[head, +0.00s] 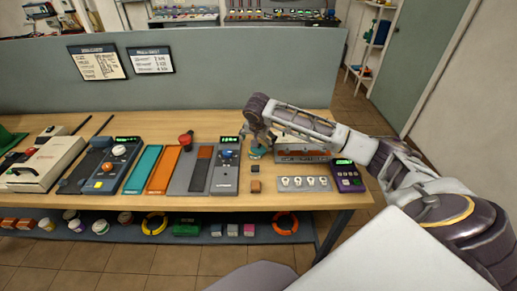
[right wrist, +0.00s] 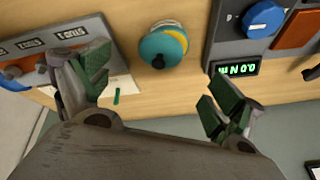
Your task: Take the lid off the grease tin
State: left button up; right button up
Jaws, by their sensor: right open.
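A round tin with a teal top, a yellow band and a dark knob (right wrist: 163,45) stands on the wooden table; I take it for the grease tin with its lid on. In the head view the tin (head: 257,151) is partly hidden by my right gripper (head: 259,138), which is just above it. In the right wrist view my right gripper (right wrist: 158,88) is open and empty. Its two fingers are wide apart, and the tin lies beyond the fingertips, apart from them. My left gripper is not in view.
A grey device with a blue knob (head: 227,154) stands close left of the tin. A grey labelled box (head: 290,156) is close to its right. A small brown block (head: 255,187) lies in front. A grey partition (head: 210,85) stands behind the table.

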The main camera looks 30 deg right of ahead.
aim_at(258, 148)
jog(key=shift+x, duration=1.3)
jog(key=shift+x, duration=2.6)
jog(key=shift+a, duration=0.1)
jog(key=c, duration=0.9)
notch_tip(258, 148, up, 10)
